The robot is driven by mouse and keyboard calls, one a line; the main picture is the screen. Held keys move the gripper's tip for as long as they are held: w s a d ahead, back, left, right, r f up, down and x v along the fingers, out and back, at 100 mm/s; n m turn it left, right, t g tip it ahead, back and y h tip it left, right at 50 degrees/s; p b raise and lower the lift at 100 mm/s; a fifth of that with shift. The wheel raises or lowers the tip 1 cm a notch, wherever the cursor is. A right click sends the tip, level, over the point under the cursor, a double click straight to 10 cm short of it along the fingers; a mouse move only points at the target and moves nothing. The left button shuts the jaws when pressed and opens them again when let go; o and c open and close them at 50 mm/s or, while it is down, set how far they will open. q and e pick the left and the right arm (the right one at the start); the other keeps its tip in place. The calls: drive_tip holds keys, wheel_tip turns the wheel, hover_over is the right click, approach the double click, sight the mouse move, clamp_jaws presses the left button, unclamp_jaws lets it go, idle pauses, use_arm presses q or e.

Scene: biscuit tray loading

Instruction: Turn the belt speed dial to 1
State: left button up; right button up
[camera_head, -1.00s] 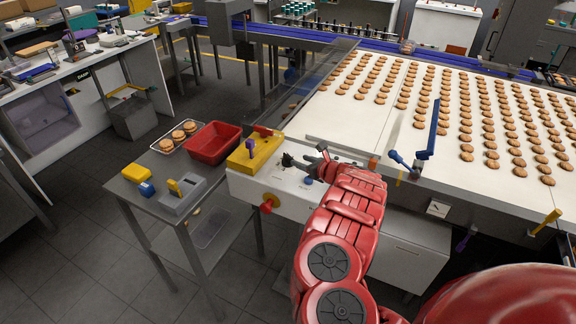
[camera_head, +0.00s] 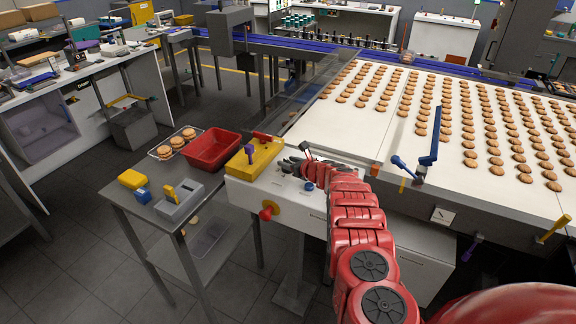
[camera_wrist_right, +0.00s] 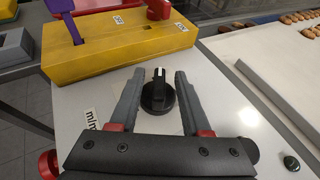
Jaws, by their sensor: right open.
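The belt speed dial (camera_wrist_right: 157,97) is a round black knob with a white mark on its raised grip, on the white control panel (camera_wrist_right: 210,150). The mark points away from my wrist, towards the yellow box. My right gripper (camera_wrist_right: 159,75) is open, with one grey finger on each side of the dial and small gaps between. In the head view my right gripper (camera_head: 288,166) reaches over the panel beside the yellow box and hides most of the dial. No scale numbers around the dial are readable. My left gripper is not in view.
The yellow box (camera_head: 254,165) with a purple lever and a red knob stands just beyond the dial. A red knob on a yellow disc (camera_head: 268,211) sits on the panel's front. A red bin (camera_head: 212,155) is to the left. The biscuit belt (camera_head: 350,125) lies to the right.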

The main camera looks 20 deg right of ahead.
drive_tip(key=shift+w, duration=0.15)
clamp_jaws()
idle(0.4)
